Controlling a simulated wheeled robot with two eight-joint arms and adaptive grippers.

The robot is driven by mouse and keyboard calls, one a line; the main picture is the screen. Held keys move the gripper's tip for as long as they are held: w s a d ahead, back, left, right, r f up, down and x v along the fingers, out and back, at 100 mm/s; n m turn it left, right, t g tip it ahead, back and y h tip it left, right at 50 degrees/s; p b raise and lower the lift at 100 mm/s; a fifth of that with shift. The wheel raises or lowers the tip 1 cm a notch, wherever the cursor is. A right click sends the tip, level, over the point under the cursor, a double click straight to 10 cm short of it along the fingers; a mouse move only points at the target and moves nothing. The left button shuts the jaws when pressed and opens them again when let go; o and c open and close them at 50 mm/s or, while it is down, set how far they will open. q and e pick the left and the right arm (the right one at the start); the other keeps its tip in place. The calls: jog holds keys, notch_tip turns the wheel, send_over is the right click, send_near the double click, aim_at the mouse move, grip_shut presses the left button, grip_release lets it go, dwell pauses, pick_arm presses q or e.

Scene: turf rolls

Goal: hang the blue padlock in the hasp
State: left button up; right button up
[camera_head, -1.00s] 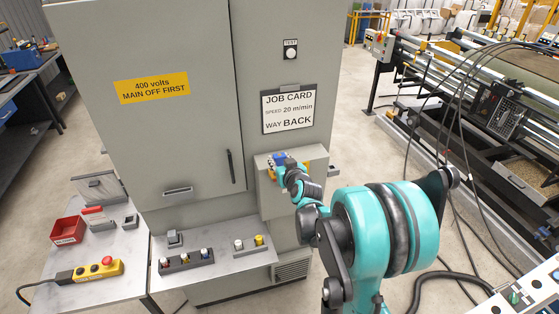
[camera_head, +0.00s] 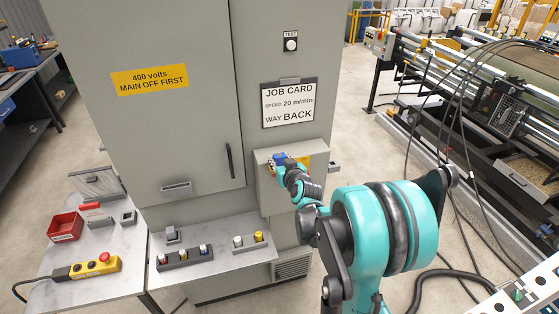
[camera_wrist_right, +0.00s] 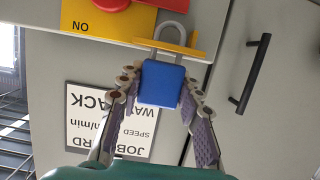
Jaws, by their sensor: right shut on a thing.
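The blue padlock (camera_wrist_right: 160,84) is between the two fingers of my right gripper (camera_wrist_right: 160,98), which is shut on its body. Its grey shackle (camera_wrist_right: 172,28) reaches past a yellow hasp plate (camera_wrist_right: 190,48) in the right wrist view. The shackle's legs meet the plate, but I cannot tell whether the shackle passes through its hole. In the head view the padlock (camera_head: 279,158) shows small at the front of the grey switch box, and my right wrist hides most of the hasp. My left gripper is not in view.
The grey switch box (camera_head: 262,158) juts from the cabinet below the job card (camera_head: 289,103). A red switch handle (camera_wrist_right: 95,4) is close to the hasp. A shelf (camera_head: 222,257) with small blocks is below. A red bin (camera_head: 65,227) stands at left.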

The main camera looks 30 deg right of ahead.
jog(key=shift+f+b, duration=0.35)
jog(key=shift+f, duration=0.1)
jog(key=o, duration=1.3)
jog(key=shift+s, duration=0.1)
jog(key=v, duration=1.2)
jog(key=shift+a, duration=0.1)
jog(key=s+a+f+n+g+y+b, duration=0.1)
jog(key=s+a+f+g+y+b, duration=0.15)
jog(key=a+f+b, duration=0.35)
jog(key=s+a+f+n+g+y+b, duration=0.1)
jog(key=s+a+f+b, duration=0.35)
jog(key=a+f, duration=0.3)
jog(key=s+a+f+g+b, duration=0.3)
jog(key=s+a+f+b, duration=0.2)
jog(key=s+f, duration=0.5)
jog(key=b, duration=0.2)
jog(key=shift+s+f+n+g+b, duration=0.2)
jog(key=shift+f+n+g+b, duration=0.1)
jog(key=shift+f+g+b, duration=0.1)
